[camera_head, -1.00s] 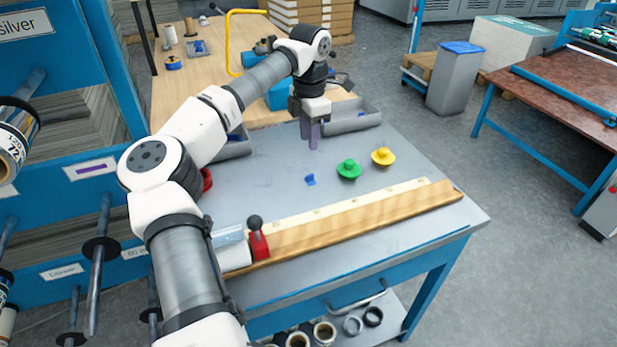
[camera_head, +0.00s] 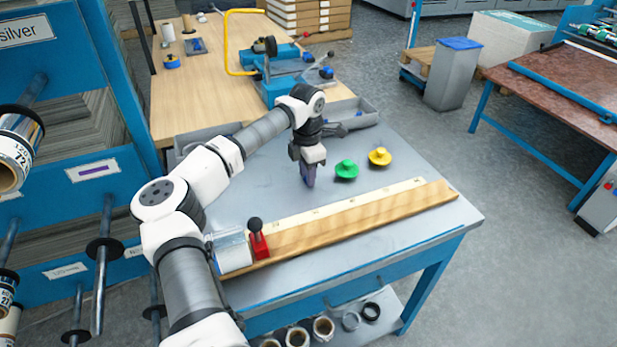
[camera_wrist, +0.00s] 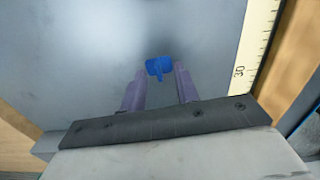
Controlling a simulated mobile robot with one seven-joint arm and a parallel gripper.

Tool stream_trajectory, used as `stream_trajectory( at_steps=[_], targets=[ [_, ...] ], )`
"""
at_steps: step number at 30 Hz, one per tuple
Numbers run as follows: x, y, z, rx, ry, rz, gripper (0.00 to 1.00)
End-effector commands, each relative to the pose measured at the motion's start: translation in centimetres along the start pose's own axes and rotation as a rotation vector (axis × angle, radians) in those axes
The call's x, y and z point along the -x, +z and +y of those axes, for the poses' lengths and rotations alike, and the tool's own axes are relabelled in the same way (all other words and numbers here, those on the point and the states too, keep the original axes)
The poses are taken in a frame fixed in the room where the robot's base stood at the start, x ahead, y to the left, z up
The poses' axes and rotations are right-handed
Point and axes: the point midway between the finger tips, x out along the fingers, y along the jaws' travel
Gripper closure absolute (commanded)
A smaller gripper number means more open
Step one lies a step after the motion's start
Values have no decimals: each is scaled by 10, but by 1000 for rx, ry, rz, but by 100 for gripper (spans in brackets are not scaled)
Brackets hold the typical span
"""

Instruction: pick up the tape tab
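The tape tab is a small blue piece that lies on the grey table top. In the wrist view the tab (camera_wrist: 159,68) shows just past and between the tips of my two purple fingers. My gripper (camera_wrist: 160,77) is open, with a clear gap between the fingers, and I see nothing held. In the head view my gripper (camera_head: 308,183) points down, low over the table, left of the green knob. The tab is hidden there by the gripper. I cannot tell the exact height of the fingertips above the table.
A green knob (camera_head: 346,170) and a yellow knob (camera_head: 380,157) stand to the right of my gripper. A wooden ruler bar (camera_head: 350,220) lies along the front, with a red stop (camera_head: 258,242) at its left end. Grey trays (camera_head: 350,113) stand at the back.

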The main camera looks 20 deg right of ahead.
Motion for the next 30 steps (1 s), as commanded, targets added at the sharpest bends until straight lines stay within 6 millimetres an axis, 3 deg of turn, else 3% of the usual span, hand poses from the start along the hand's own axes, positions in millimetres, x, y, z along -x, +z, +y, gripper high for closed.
stream_trajectory(
  at_steps=[3,10,23,30],
  targets=[
    [0,0,0,0,0,0,72],
    [0,0,0,0,0,0,100],
    [2,0,0,0,1,0,100],
    [20,0,1,0,4,-1,100]
  ],
)
